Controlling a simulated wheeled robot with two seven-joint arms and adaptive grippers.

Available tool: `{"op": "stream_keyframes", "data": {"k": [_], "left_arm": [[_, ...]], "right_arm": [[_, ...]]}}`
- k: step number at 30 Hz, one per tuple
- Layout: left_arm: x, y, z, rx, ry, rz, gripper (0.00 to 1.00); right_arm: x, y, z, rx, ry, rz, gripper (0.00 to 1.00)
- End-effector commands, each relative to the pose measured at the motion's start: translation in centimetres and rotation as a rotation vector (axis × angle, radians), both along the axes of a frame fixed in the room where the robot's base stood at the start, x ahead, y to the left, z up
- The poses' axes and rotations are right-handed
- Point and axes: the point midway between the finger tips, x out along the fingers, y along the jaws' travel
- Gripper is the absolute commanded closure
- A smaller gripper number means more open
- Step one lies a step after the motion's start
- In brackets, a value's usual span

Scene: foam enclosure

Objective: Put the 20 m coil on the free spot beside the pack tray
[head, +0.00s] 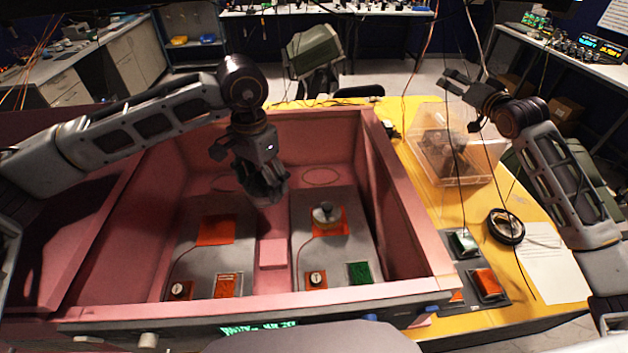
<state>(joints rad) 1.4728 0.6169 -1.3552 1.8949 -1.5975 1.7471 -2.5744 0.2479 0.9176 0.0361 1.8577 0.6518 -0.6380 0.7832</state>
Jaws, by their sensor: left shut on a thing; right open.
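My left gripper (264,190) points down above the pink foam enclosure, near its middle. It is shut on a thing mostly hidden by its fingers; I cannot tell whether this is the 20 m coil. My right gripper (463,88) is open and empty above the clear bin.
The pink enclosure (392,185) has raised walls and a middle divider. An orange pad (215,230) in its left compartment is bare. The clear bin (440,165) stands behind the coil. White paper (550,262) lies right of the tray. Thin cables hang at right.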

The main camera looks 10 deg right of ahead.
Motion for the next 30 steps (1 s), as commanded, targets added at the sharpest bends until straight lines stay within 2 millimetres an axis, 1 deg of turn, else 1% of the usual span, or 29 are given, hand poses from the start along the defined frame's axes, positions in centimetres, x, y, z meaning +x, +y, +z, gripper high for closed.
{"op": "stream_keyframes", "data": {"k": [1,3,8,9,14,18,23,27,30], "left_arm": [[0.0,0.0,0.0,-0.001,-0.001,0.0,0.53],[0.0,0.0,0.0,-0.001,-0.001,0.0,0.53],[0.0,0.0,0.0,-0.001,-0.001,0.0,0.53],[0.0,0.0,0.0,-0.001,-0.001,0.0,0.53],[0.0,0.0,0.0,-0.001,-0.001,0.0,0.53],[0.0,0.0,0.0,-0.001,-0.001,0.0,0.53],[0.0,0.0,0.0,-0.001,-0.001,0.0,0.53],[0.0,0.0,0.0,-0.001,-0.001,0.0,0.53],[0.0,0.0,0.0,-0.001,-0.001,0.0,0.53]], "right_arm": [[-0.1,1.9,0.4,-0.022,-0.005,0.037,0.0],[-0.3,4.4,0.7,-0.05,-0.006,0.088,0.0],[-1.2,10.1,1.1,-0.115,-0.011,0.203,0.0],[-1.5,11.5,1.2,-0.13,-0.012,0.232,0.0],[-3.1,17.0,1.2,-0.195,-0.017,0.351,0.0],[-5.1,21.6,0.9,-0.251,-0.021,0.456,0.0],[-7.9,26.6,0.2,-0.311,-0.025,0.578,0.0],[-10.8,30.7,-0.6,-0.361,-0.029,0.686,0.0],[-13.1,33.3,-1.4,-0.395,-0.03,0.762,0.0]]}}
